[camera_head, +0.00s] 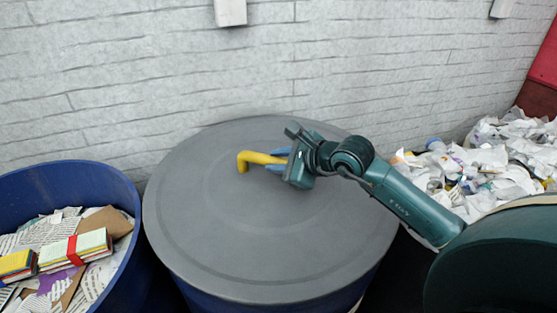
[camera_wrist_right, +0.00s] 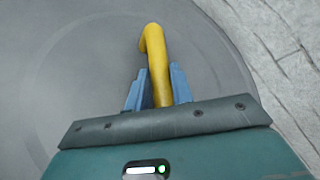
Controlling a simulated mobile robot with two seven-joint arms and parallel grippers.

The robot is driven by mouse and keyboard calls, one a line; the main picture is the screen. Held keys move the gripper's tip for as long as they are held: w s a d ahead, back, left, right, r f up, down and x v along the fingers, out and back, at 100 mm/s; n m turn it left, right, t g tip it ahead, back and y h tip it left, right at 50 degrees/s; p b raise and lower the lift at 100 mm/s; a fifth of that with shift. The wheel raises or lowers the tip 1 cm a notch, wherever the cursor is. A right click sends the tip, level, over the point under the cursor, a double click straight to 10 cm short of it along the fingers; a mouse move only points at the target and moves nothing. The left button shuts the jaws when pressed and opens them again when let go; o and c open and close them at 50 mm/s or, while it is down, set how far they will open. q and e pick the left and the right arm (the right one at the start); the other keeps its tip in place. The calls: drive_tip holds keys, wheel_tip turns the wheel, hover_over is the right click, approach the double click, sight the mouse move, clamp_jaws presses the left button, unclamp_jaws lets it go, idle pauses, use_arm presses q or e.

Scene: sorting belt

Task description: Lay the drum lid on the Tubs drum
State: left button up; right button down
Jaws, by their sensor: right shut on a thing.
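The grey round drum lid (camera_head: 230,245) covers the top of a blue drum (camera_head: 225,298) in the middle of the head view. Whether it rests fully on the rim cannot be told. It also fills much of the right wrist view (camera_wrist_right: 60,70). A yellow bent handle (camera_head: 258,158) stands on the lid. My right gripper (camera_head: 280,160) is shut on this handle; in the right wrist view the blue fingers (camera_wrist_right: 155,92) lie on both sides of the yellow bar (camera_wrist_right: 158,68). No name is readable on the drum. My left gripper is not in view.
An open blue drum (camera_head: 110,180) with paper and card bundles stands at the left. A heap of crumpled white paper and mixed waste (camera_head: 490,165) lies at the right. A white brick wall (camera_head: 170,80) rises close behind the lid.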

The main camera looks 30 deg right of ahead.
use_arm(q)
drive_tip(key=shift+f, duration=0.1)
use_arm(e)
drive_tip(key=shift+w+r, duration=0.1)
drive_tip(key=c, duration=1.3)
unclamp_jaws()
drive_tip(key=shift+o, duration=0.8)
drive_tip(key=shift+f, duration=0.35)
drive_tip(key=shift+r, duration=0.1)
use_arm(q)
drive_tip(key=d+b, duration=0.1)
drive_tip(key=b, duration=0.1)
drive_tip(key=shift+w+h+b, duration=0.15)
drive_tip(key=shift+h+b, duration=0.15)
drive_tip(key=shift+b, duration=0.05)
use_arm(e)
drive_tip(key=v, duration=1.3)
drive_tip(key=shift+s+r, duration=0.15)
drive_tip(key=shift+s, duration=0.05)
